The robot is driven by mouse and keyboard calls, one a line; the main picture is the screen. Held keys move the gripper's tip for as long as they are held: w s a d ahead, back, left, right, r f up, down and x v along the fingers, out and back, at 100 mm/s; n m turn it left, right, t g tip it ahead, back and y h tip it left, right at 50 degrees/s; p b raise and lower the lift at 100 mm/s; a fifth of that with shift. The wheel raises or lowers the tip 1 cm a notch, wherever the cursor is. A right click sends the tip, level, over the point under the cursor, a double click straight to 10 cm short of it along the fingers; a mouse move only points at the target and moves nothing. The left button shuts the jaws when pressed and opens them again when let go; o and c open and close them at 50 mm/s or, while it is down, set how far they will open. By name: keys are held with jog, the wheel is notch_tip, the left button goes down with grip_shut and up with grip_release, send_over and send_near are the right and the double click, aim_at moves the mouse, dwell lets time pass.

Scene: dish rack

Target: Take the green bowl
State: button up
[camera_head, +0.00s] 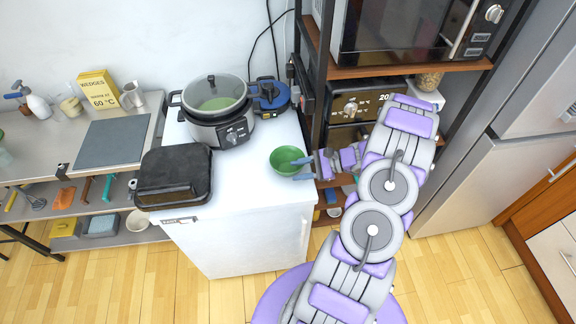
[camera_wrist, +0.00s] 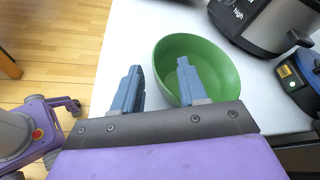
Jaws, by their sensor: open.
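The green bowl (camera_head: 287,160) stands upright on the right part of the white cabinet top, near its right edge. It looks empty. My gripper (camera_head: 303,168) reaches it from the right in the head view. In the wrist view the bowl (camera_wrist: 212,62) is just ahead of my open gripper (camera_wrist: 158,82). The right finger overlaps the bowl's inside in the picture, and the left finger is outside its left rim. The near rim lies between the fingers. I cannot tell whether either finger touches the bowl.
A black grill (camera_head: 174,176) is to the left on the white cabinet (camera_head: 240,241). A rack with a microwave (camera_head: 412,30) stands right of the cabinet. Bare top surrounds the bowl's left side.

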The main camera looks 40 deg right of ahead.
aim_at(290, 171)
jog(key=shift+b+x, duration=0.3)
jog(key=shift+x, duration=1.5)
jog(key=shift+c, duration=0.4)
grip_shut()
